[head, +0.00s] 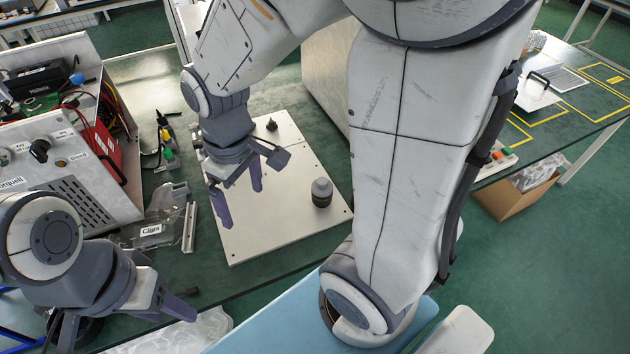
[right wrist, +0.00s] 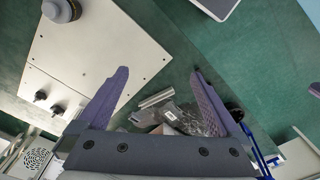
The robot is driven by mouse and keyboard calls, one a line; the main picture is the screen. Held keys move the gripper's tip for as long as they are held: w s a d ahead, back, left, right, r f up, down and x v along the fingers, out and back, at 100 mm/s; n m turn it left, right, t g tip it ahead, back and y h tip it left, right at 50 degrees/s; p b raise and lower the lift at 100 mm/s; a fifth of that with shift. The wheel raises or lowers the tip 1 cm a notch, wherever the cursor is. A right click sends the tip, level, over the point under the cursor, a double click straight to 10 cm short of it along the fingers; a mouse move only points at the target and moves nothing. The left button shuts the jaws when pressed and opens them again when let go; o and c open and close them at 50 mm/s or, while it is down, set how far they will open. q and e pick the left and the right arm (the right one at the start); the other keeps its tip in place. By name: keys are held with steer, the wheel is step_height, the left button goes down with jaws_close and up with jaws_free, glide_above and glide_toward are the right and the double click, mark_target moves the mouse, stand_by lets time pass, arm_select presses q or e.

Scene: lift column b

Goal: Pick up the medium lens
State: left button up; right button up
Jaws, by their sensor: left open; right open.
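A pale metal plate (head: 285,235) lies on the bench and carries dark, lens-like pieces. The largest, a grey-topped dark cylinder (head: 321,192), stands upright near the plate's right edge; it also shows at the top of the right wrist view (right wrist: 60,10). A smaller dark piece (head: 271,125) stands near the far edge. The right wrist view shows two small dark pieces (right wrist: 40,95) (right wrist: 57,109) close together; I cannot tell which is the medium lens. My right gripper (head: 240,197) is open and empty above the plate's left part. My left gripper (head: 122,318) is open at lower left, away from the plate.
An open equipment case (head: 75,180) with wiring stands at left. A bag labelled "Cables" or similar (head: 150,230) and a metal rail (head: 189,227) lie left of the plate. A clear plastic bag (head: 185,335) is at the front edge. A cardboard box (head: 515,195) is on the floor at right.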

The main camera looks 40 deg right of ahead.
steer(key=w+d+f+m+b, duration=0.1)
steer(key=w+d+f, duration=0.1)
steer(key=d, duration=0.3)
steer(key=w+d+f+m+b, duration=0.1)
steer(key=w+d+f, duration=0.15)
steer(key=d, duration=0.25)
steer(key=m+b, duration=0.1)
glide_above(322, 189)
steer(key=shift+h, duration=0.3)
steer(key=f, duration=0.3)
steer(key=d+f, duration=0.1)
steer(key=f, duration=0.1)
steer(key=shift+w, duration=0.1)
steer(key=f, duration=0.4)
steer(key=shift+d+f, duration=0.3)
steer(key=shift+w+a+f, duration=0.1)
steer(key=shift+a+f, duration=0.05)
steer(key=shift+f, duration=0.85)
steer(key=shift+w+a+f, duration=0.1)
steer(key=shift+f, duration=0.95)
steer(key=shift+w+a+f, duration=0.1)
steer(key=shift+a+f, duration=0.05)
steer(key=shift+f, duration=0.85)
arm_select(q)
step_height(322, 189, down, 4)
steer(key=shift+r, duration=0.1)
arm_select(e)
steer(key=shift+c, duration=0.3)
steer(key=shift+r, duration=0.1)
jaws_close()
